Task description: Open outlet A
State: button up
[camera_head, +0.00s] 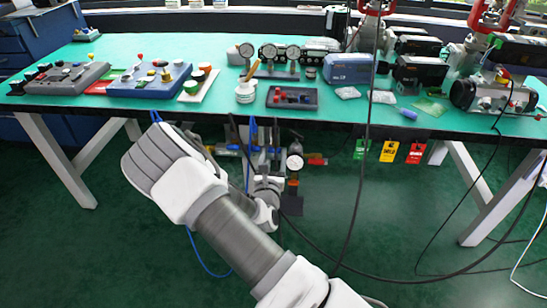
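No marking that reads as outlet A can be made out in the head view. Below the front edge of the table, a cluster of fittings with blue tubes and a small round gauge (295,161) shows behind my arm. Which of these fittings is an outlet, I cannot tell. My white and grey arm (235,235) rises from the bottom right and covers part of this area. The end of my arm is mostly hidden there among white and dark parts, and its fingers cannot be made out. I see nothing held.
The green-topped table (230,108) carries a blue control box (150,82), a grey control box (68,78), a dark tray (291,98) and several valve devices at the right. Coloured tags (389,151) hang at its front. Dark cables hang down. The green floor is open at left.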

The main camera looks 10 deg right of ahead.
grip_shut()
jog(key=shift+m+p, duration=0.3)
jog(key=shift+m, duration=0.1)
jog(key=m+p, duration=0.1)
jog(key=m, duration=0.2)
jog(key=shift+r+p, duration=0.1)
jog(key=shift+p, duration=0.25)
jog(key=m, duration=0.5)
jog(key=shift+p, duration=0.35)
jog(key=m, duration=0.3)
jog(key=m+b, duration=0.1)
jog(key=shift+f+m, duration=0.25)
jog(key=shift+m, duration=0.15)
jog(key=m+b, duration=0.2)
jog(key=m, duration=0.2)
jog(key=shift+a+r+m, duration=0.1)
jog(key=shift+m, duration=0.2)
